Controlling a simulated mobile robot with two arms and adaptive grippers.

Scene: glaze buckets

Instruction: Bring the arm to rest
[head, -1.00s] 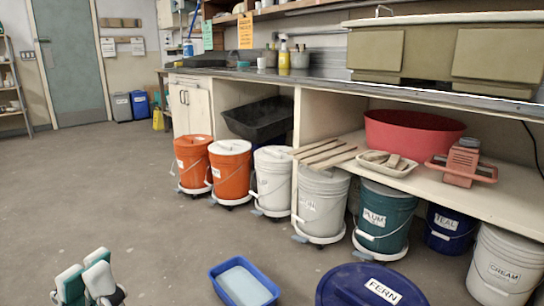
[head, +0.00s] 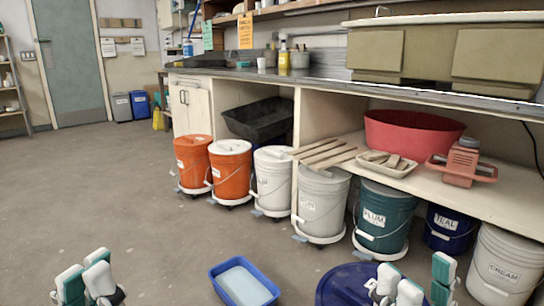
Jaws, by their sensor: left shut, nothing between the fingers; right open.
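My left gripper (head: 83,283) shows at the bottom left of the head view, over bare floor, shut and holding nothing. My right gripper (head: 420,289) shows at the bottom right, open and empty. It stands in front of the dark blue bucket lid (head: 345,285) and hides its right part, including the label. The rest of both arms is out of the picture.
A blue tray (head: 215,281) lies on the floor between my grippers. Orange buckets (head: 231,172), white buckets (head: 322,204), a teal bucket (head: 386,216) and a cream-labelled bucket (head: 503,262) line the bench. Floor at the left is clear.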

